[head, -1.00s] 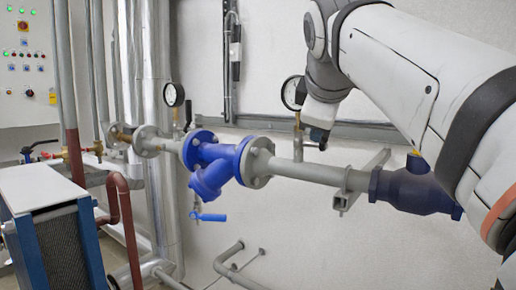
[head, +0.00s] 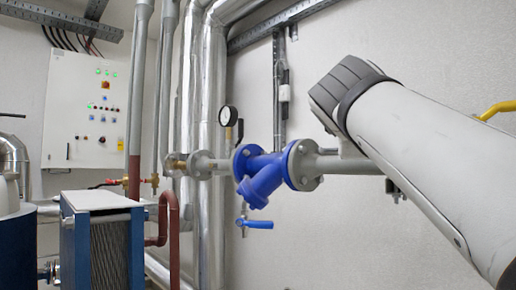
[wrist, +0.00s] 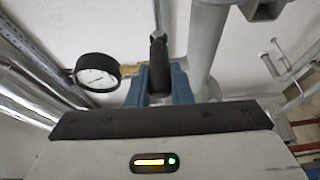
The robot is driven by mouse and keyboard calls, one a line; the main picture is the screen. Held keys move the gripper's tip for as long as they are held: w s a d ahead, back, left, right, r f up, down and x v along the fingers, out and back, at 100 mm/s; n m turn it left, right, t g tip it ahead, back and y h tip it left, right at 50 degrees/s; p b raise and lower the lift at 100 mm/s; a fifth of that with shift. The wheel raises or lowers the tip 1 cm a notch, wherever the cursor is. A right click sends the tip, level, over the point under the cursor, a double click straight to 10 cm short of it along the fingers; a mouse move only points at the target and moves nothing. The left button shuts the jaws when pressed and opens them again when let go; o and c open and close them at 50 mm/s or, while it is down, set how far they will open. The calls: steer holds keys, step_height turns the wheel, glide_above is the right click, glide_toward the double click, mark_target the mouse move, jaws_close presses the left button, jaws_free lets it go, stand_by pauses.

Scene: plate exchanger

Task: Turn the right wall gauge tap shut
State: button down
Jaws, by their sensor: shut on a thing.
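In the wrist view a round white-faced gauge (wrist: 97,72) with a black rim sits left of my gripper on a brass fitting (wrist: 132,69). My gripper (wrist: 160,72), with blue fingers, is shut on the dark tap handle (wrist: 158,50), which extends upward in the picture from between the fingers. The tap's body is mostly hidden behind the fingers. In the head view my arm covers the right gauge and its tap, and my gripper is out of sight. The left wall gauge (head: 228,115) shows there, with its dark tap handle (head: 240,131) beside it.
A blue strainer (head: 262,178) sits in the horizontal pipe, with a blue lever (head: 255,224) below it. Silver vertical pipes (head: 210,150) stand to its left. A control cabinet (head: 95,110) and a plate exchanger (head: 103,235) are at the left. A grey pipe (wrist: 207,45) passes right of my gripper.

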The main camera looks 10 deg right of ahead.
steer(key=shift+d+f+h+b, duration=0.1)
steer(key=shift+f+h+b, duration=0.1)
steer(key=shift+h+b, duration=0.15)
stand_by(0.3)
steer(key=c, duration=1.3)
jaws_free()
step_height(320, 180, up, 10)
steer(key=p, duration=0.5)
